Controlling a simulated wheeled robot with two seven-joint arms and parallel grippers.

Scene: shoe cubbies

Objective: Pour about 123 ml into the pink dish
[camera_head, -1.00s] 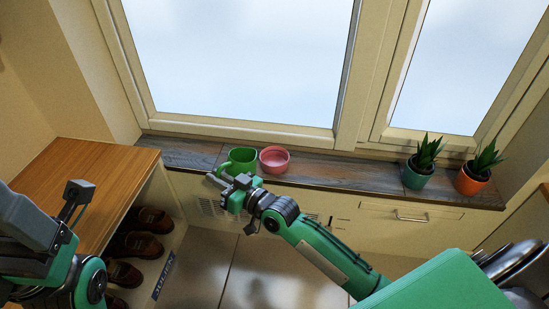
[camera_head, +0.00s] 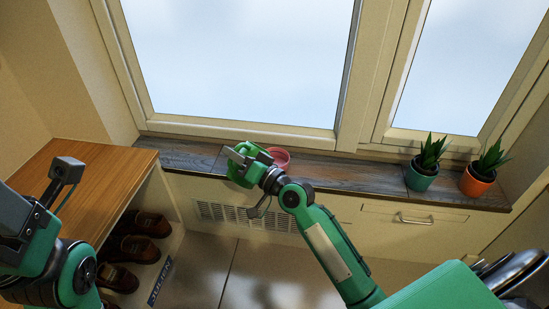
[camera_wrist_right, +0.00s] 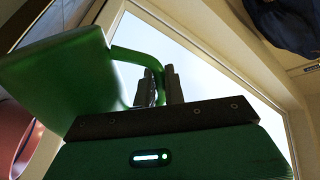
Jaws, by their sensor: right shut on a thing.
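A green mug (camera_head: 237,172) is by the windowsill in the head view, mostly behind my right gripper (camera_head: 240,154). In the right wrist view my right gripper (camera_wrist_right: 160,86) is shut on the handle of the green mug (camera_wrist_right: 62,80). The mug looks tilted; its contents are hidden and no stream shows. The pink dish (camera_head: 280,155) stands on the sill just right of the mug, partly covered by my right gripper and the mug. Part of the dish also shows in the right wrist view (camera_wrist_right: 20,143). My left gripper (camera_head: 67,170) is over the wooden cabinet, its jaw gap unclear.
The dark wooden windowsill (camera_head: 350,172) is clear between the dish and two potted plants, one in a teal pot (camera_head: 421,176) and one in an orange pot (camera_head: 476,182). The window stands behind. A wooden-topped shoe cubby (camera_head: 95,180) with brown shoes is at left.

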